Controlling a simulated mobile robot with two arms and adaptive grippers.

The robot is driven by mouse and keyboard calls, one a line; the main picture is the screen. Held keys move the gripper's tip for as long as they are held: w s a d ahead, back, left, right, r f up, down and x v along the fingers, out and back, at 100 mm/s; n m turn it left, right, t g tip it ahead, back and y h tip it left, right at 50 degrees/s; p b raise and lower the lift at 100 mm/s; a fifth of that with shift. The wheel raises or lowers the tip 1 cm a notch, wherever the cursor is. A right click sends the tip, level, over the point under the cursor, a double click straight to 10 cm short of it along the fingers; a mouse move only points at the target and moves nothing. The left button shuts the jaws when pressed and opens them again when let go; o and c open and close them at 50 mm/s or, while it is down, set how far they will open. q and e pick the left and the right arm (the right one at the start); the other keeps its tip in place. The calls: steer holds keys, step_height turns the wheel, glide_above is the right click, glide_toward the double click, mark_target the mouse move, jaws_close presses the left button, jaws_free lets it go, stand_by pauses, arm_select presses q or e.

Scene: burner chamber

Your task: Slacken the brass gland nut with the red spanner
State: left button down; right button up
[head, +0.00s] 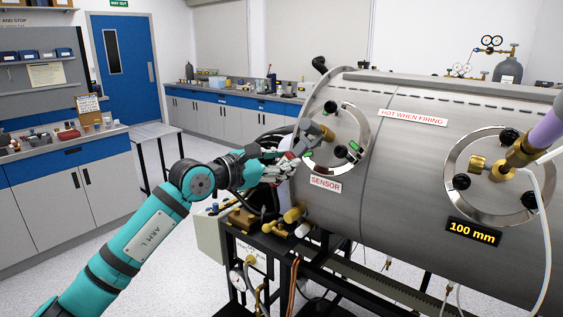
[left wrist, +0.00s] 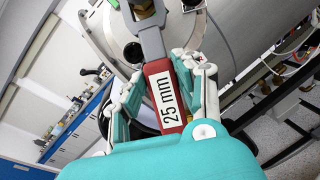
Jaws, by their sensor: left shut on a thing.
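The red spanner (left wrist: 158,68) has a white "25 mm" label and a grey metal head, and points up and away in the left wrist view. In the head view its grey head (head: 312,130) reaches the brass gland nut (head: 328,134) on the port. Brass also shows beyond the spanner head in the left wrist view (left wrist: 143,5). I cannot tell whether the jaws sit fully around the nut. My right gripper is out of view.
The steel chamber (head: 400,165) fills the right, with a second port and brass fittings (head: 480,164) above a "100 mm" sign (head: 473,232). Brass-ended pipes (head: 293,214) and a black frame lie below my gripper.

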arm_select(q)
steer(key=shift+d+r, duration=0.4)
steer(key=shift+r, duration=0.15)
stand_by(0.8)
steer(key=shift+s+d+f+n+t+y, duration=0.15)
steer(key=shift+s+d+f+n+t, duration=0.15)
steer(key=shift+n, duration=0.45)
steer(key=shift+s+d+f+n+t+y, duration=0.1)
steer(key=shift+s+d+n+t+y, duration=0.2)
steer(key=shift+n, duration=0.45)
steer(key=shift+s+d+n+t+y+b, duration=0.2)
steer(key=shift+s+d+n+y+b, duration=0.15)
steer(key=shift+n, duration=0.4)
steer(key=shift+s+d+n+t+y+b, duration=0.1)
steer(key=shift+s+d+n+t+b, duration=0.25)
steer(key=shift+n, duration=0.4)
steer(key=shift+w+d+f, duration=0.1)
